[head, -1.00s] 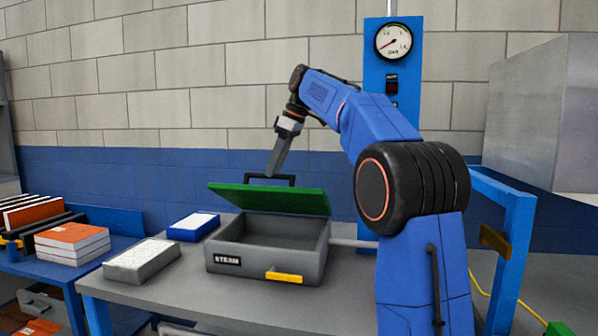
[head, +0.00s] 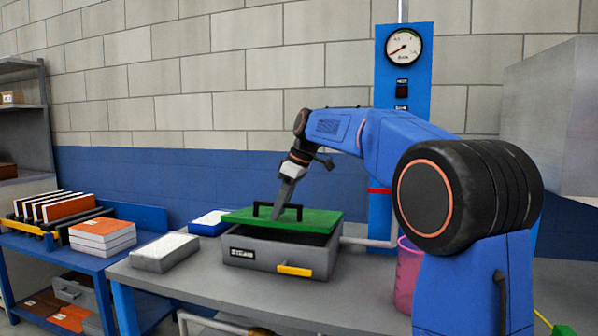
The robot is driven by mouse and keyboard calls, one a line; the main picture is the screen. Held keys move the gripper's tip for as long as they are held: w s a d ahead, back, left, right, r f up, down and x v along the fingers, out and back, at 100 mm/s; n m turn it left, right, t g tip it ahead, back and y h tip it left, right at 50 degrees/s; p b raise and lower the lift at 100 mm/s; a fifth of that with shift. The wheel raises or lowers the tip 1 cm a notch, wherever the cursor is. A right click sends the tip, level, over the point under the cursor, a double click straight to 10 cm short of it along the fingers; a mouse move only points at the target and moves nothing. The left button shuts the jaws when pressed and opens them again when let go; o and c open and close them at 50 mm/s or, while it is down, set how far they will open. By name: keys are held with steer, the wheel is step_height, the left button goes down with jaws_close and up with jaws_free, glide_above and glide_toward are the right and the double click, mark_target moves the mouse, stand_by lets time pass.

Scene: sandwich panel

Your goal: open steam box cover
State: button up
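The green steam box cover (head: 318,218) has a black handle (head: 256,208) on top. It lies low over the grey steam box (head: 262,250), which has a yellow front latch (head: 295,270) and a STEAM label. A dark gap shows under the cover's front edge toward the right, so the box is not fully covered. My gripper (head: 281,212) points down at the handle and appears shut on it. Its separate fingers are hard to make out, and their contact with the handle is partly hidden.
A grey-white block (head: 165,252) and a blue box with a white top (head: 210,223) stand left of the steam box. A pink cup (head: 408,272) is at right beside my arm. A blue panel with a gauge (head: 404,47) rises behind. Bare table (head: 215,290) lies in front.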

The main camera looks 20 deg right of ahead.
steer(key=v, duration=1.6)
steer(key=s+a+f+m, duration=0.1)
steer(key=s+a+f, duration=0.1)
steer(key=s, duration=0.4)
steer(key=shift+s+a+m+h, duration=0.4)
steer(key=shift+a, duration=0.3)
